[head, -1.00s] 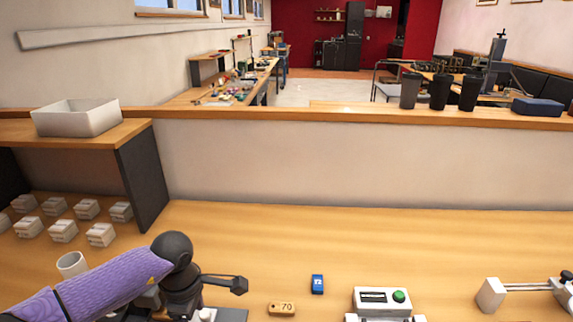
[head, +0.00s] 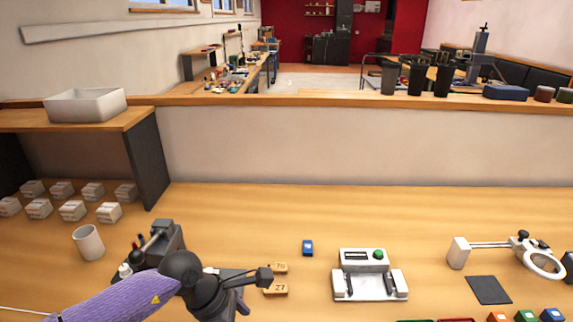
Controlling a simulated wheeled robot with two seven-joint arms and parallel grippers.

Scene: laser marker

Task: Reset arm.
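My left arm, in a purple sleeve, comes in from the lower left of the head view. My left gripper (head: 256,287) is above the table, beside two small wooden number tags, one at the back (head: 280,267) and one at the front (head: 277,289). Its dark fingers are seen at an angle and partly overlap, so I cannot tell whether it is open or shut. I see nothing clearly held. A dark device (head: 160,240) stands behind my wrist, partly hidden by it. My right arm and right gripper are out of view.
A blue tag (head: 308,248) lies near a white device with a green button (head: 368,275). A white mug (head: 88,242) stands at left. A magnifier (head: 542,263) and dark pad (head: 488,290) are at right. Several white boxes sit under the shelf (head: 80,120). The table's back is clear.

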